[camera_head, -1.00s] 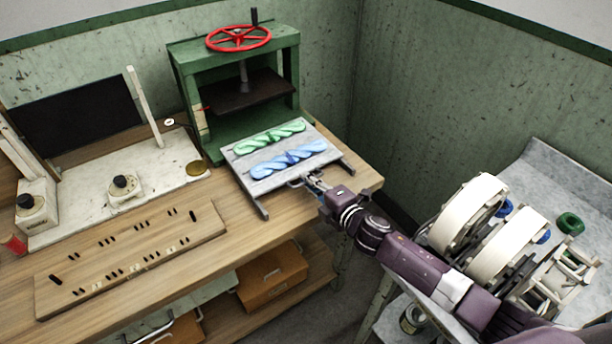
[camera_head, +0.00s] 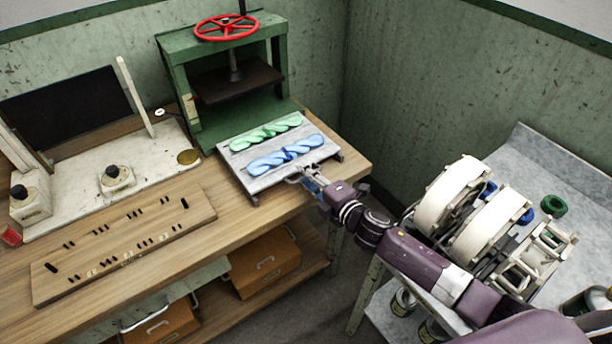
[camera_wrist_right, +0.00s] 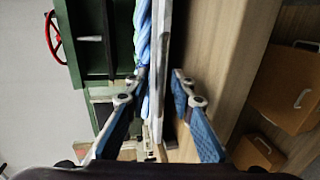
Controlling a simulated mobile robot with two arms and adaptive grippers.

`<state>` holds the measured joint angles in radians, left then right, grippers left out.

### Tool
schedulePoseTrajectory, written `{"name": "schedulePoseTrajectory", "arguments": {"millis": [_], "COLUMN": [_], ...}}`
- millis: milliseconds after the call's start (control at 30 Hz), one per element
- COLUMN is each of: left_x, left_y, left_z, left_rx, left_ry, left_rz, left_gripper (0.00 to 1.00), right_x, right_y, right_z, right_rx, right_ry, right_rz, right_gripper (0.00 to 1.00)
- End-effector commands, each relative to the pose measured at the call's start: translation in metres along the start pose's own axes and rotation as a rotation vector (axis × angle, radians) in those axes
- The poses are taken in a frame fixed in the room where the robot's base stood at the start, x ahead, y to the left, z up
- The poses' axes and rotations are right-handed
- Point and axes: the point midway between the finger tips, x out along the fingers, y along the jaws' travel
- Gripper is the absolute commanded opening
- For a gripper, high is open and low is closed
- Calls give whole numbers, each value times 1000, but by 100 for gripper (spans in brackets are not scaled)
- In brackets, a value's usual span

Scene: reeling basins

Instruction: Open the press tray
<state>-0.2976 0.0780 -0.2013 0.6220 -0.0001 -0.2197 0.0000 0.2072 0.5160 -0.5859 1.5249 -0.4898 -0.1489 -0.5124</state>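The press tray (camera_head: 262,183) is a grey slab pulled out in front of the green press (camera_head: 222,130), over dark rails on the bench. A green twisted skein (camera_head: 265,133) and a blue twisted skein (camera_head: 287,155) lie on it. My right gripper (camera_head: 306,178) is at the tray's front edge, by its metal handle (camera_head: 291,181). In the right wrist view its fingers (camera_wrist_right: 160,80) stand apart on either side of the pale tray edge (camera_wrist_right: 160,50), open. Contact with the handle is hidden. My left gripper is not in view.
The press has a red handwheel (camera_head: 227,27) and a dark plate (camera_head: 237,84) above its base. A pegged wooden board (camera_head: 125,245) lies at left on the bench. White reels (camera_head: 452,196) stand on a grey table at right.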

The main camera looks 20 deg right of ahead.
Motion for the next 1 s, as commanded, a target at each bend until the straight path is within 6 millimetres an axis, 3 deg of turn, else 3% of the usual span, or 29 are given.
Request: {"name": "schedulePoseTrajectory", "arguments": {"millis": [367, 800, 1000], "left_x": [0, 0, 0], "left_y": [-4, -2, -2], "left_z": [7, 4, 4], "left_rx": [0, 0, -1], "left_ry": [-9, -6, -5], "left_rz": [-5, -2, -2], "left_gripper": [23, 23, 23], "right_x": [-7, -87, -111], "right_y": [-1, -2, -1], "right_z": [1, 0, 0], "right_rx": [0, 1, 1], "right_ry": [-2, 0, 0], "right_rz": [-1, -3, -2], "right_gripper": [24, 24, 24]}}
